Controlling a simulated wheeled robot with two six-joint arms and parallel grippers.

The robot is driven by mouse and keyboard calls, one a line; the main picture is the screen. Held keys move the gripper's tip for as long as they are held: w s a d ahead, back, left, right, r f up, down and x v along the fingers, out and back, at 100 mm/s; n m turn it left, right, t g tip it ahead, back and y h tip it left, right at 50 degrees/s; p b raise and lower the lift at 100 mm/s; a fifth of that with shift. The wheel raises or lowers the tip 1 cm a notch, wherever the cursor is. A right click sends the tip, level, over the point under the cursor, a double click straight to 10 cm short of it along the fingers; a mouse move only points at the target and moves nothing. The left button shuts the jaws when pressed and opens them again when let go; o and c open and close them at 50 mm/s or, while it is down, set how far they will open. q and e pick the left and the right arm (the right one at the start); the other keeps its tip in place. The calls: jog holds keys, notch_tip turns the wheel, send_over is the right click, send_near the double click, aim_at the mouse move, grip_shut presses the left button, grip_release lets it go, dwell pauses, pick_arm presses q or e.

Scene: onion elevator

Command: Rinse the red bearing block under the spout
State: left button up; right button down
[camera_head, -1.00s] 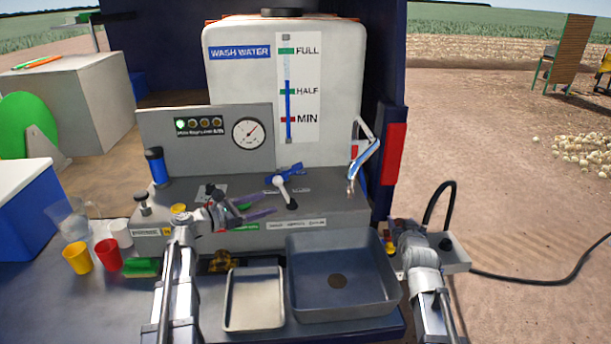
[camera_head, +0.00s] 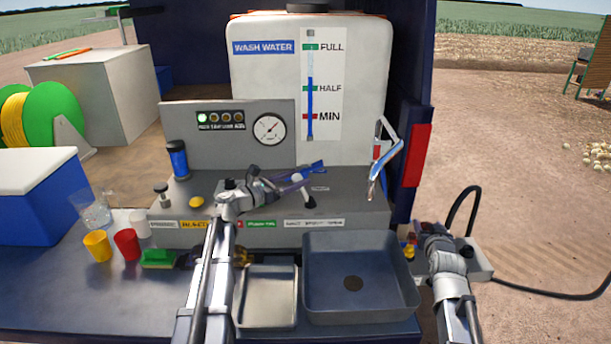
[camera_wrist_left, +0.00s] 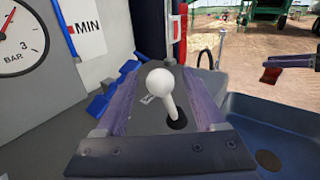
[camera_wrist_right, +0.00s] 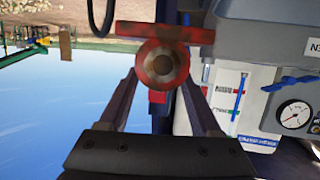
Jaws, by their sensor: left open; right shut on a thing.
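The red bearing block (camera_wrist_right: 160,75), with a round bore and brownish dirt, is between the fingers of my right gripper (camera_wrist_right: 160,100), which is shut on it. The block also shows at the upper right of the left wrist view (camera_wrist_left: 270,75). In the head view my right gripper (camera_head: 428,230) is right of the basin, and the block is hard to make out there. The chrome spout (camera_head: 383,160) rises behind the basin (camera_head: 311,290). My left gripper (camera_wrist_left: 160,110) is open, its fingers either side of a white ball-topped lever (camera_wrist_left: 158,80) on the grey panel.
A metal tray (camera_head: 268,318) lies left of the basin. A yellow cup (camera_head: 97,246), a red cup (camera_head: 127,244) and a green sponge (camera_head: 158,259) stand further left. The wash water tank (camera_head: 300,75) is behind. A black hose (camera_head: 475,205) loops at the right.

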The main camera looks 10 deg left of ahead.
pick_arm(q)
jog(key=shift+x, duration=2)
grip_shut()
